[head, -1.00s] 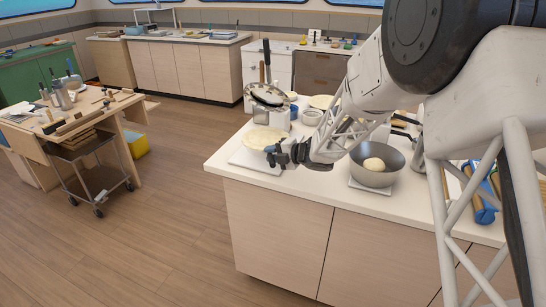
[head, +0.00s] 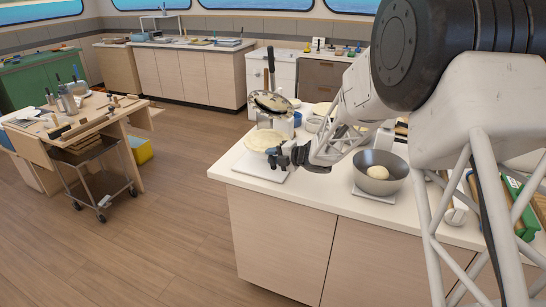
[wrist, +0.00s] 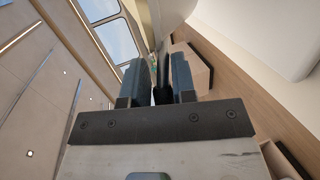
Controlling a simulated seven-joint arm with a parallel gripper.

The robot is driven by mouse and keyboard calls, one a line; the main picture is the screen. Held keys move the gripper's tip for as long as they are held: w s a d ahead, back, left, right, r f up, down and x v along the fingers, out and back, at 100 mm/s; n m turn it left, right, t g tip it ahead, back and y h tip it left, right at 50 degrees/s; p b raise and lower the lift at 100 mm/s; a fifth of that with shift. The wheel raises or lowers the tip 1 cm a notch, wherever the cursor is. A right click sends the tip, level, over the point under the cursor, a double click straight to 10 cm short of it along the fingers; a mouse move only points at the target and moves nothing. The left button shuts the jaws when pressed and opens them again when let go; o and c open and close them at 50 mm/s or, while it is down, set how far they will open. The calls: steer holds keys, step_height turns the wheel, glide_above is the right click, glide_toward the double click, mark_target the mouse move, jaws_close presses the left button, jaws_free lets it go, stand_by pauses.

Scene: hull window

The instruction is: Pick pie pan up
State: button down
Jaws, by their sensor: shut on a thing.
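The pie pan (head: 256,141), round and shallow with a pale cream filling or crust, is near the left end of the island counter in the head view. It appears slightly above a flat white board (head: 250,167). My gripper (head: 275,155) is at the pan's near right edge and is shut on its rim. In the wrist view both dark blue-grey fingers (wrist: 157,80) show, close together with a thin dark strip between them. The pan's contact with the fingers is too small to make out there.
A metal bowl with dough (head: 381,159) stands right of my gripper on the island counter (head: 225,172). Behind the pan is a raised frying pan (head: 272,101), with a small blue container (head: 297,119) nearby. Open floor (head: 170,220) lies to the left, towards a wheeled cart (head: 95,172).

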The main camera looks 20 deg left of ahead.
steer(key=shift+f, duration=2.4)
stand_by(0.9)
steer(key=c, duration=1.1)
jaws_free()
steer(key=shift+v, duration=1.75)
steer(key=o, duration=0.6)
steer(key=shift+f, duration=0.1)
steer(key=c, duration=0.6)
steer(key=shift+d, duration=0.1)
